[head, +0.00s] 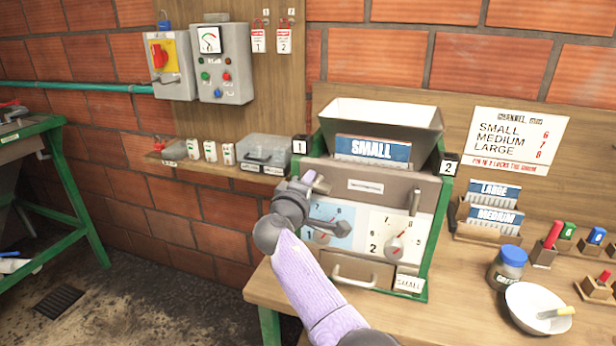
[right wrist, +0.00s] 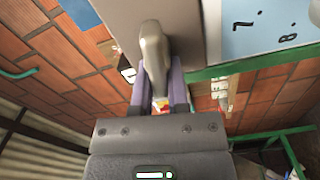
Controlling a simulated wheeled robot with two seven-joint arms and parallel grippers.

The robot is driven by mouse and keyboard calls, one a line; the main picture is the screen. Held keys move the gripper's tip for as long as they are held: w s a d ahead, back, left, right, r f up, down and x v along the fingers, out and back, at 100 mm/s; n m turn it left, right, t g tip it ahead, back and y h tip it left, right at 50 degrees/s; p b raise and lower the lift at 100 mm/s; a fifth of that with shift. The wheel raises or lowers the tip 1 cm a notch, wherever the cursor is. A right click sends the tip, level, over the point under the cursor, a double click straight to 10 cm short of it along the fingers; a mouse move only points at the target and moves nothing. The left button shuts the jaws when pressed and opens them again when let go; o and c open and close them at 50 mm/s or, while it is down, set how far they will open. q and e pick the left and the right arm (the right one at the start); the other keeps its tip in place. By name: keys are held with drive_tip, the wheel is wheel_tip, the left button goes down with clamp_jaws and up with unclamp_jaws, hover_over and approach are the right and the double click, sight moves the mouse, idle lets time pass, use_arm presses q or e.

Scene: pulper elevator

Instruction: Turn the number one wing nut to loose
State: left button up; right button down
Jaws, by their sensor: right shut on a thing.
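The pulper (head: 371,187) stands on the wooden bench, with a grey front plate between green side frames. My right gripper (head: 314,182) is at the plate's upper left, below tag 1. In the right wrist view it is shut on a grey lever-like wing nut (right wrist: 154,60), which lies between the two fingers. In the head view the gripper mostly hides this nut. A similar grey wing nut (head: 415,201) stands upright on the plate's right side. My left gripper is out of view.
Below my gripper are a blue dial (head: 340,213) and a white dial (head: 384,222), partly behind my right arm. A hopper (head: 380,118) with a SMALL card tops the pulper. A jar (head: 507,268) and white bowl (head: 525,298) stand on the bench at right.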

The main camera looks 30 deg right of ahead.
drive_tip(key=shift+f+n, duration=0.35)
drive_tip(key=shift+n, duration=0.45)
drive_tip(key=shift+p, duration=0.3)
drive_tip(key=shift+f+n, duration=0.1)
drive_tip(key=shift+n, duration=0.2)
drive_tip(key=c, duration=0.8)
unclamp_jaws()
drive_tip(key=shift+o, duration=0.9)
drive_tip(key=shift+s+d, duration=0.1)
drive_tip(key=shift+d, duration=0.05)
drive_tip(key=shift+r, duration=0.2)
